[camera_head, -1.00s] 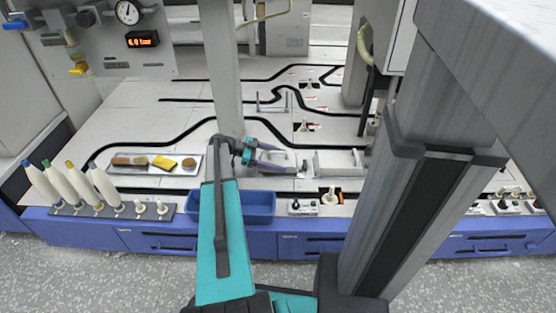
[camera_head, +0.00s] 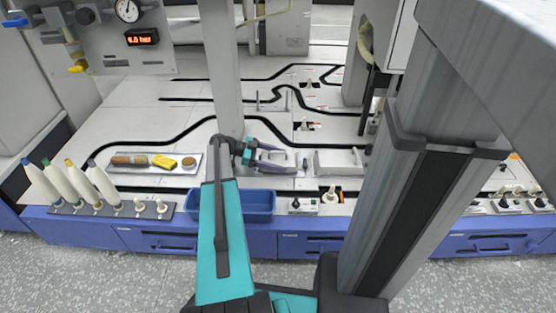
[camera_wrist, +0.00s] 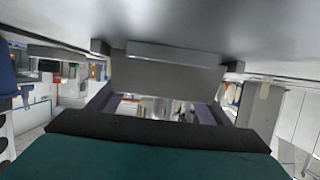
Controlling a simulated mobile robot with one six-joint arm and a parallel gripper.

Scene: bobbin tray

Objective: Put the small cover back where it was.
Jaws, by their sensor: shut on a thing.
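My gripper (camera_head: 271,157) has purple fingers and a teal body. It is shut on the small cover, a pale grey plate with a raised grip. In the head view the small cover (camera_head: 284,168) is at the white bench top, just left of a similar pale cover with a handle (camera_head: 340,169). In the wrist view the small cover (camera_wrist: 165,75) fills the space between my fingers. My fingers hide part of it. I cannot tell whether it rests flat on the bench or hangs just above it.
A blue bin (camera_head: 258,208) stands in front of my gripper. A tray (camera_head: 120,168) with brown and yellow pieces lies to the left, near several tall bobbins (camera_head: 70,187). A grey post (camera_head: 224,80) rises behind my arm. Small switches (camera_head: 303,207) sit along the front edge.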

